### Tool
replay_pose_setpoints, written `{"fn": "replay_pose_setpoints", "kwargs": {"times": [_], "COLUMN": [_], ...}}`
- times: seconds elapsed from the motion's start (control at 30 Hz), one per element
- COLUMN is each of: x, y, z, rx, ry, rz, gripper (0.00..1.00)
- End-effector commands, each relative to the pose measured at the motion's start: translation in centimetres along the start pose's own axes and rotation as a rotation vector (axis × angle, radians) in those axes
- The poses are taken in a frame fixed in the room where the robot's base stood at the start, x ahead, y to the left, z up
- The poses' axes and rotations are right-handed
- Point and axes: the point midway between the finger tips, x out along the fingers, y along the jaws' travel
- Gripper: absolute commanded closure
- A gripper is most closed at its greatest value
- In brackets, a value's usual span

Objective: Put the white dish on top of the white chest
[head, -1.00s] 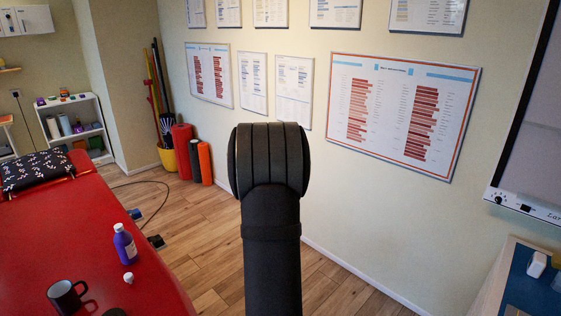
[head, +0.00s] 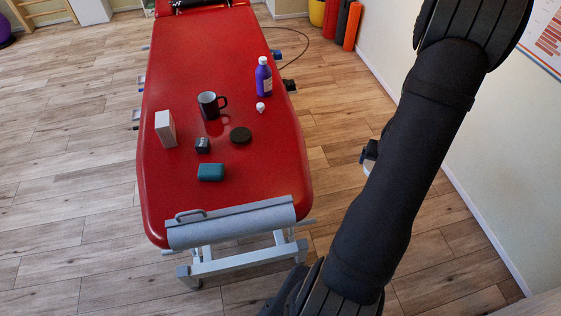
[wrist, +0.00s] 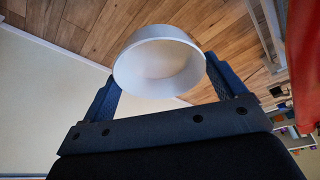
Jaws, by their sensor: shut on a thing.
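The white dish (wrist: 158,65) is a round, shallow bowl, tilted in the wrist view. My gripper (wrist: 160,72) is shut on it, with one dark finger at each side of the dish. In the head view my arm crosses the right side and hides most of the gripper and dish. A small upright white box (head: 165,129) stands at the left of the red couch, well away from my arm.
The red treatment couch (head: 190,75) carries a black mug (head: 209,105), a purple bottle (head: 263,78), a dark disc (head: 241,135), a teal box (head: 211,172) and a small dark cube (head: 203,145). A paper roll (head: 232,224) crosses its near end. Wooden floor surrounds it; a wall is at right.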

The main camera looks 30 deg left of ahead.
Motion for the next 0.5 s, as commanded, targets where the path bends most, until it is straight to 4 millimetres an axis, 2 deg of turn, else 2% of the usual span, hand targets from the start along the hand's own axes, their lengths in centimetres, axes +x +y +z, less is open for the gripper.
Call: {"fn": "replay_pose_setpoints", "kwargs": {"times": [0.27, 0.5], "x": [-2.3, -5.2], "y": [-6.9, -14.7], "z": [0.4, 1.9], "rx": [-0.352, -0.772], "ry": [0.002, 0.002], "rz": [-0.111, -0.241], "gripper": [0.36, 0.36]}}
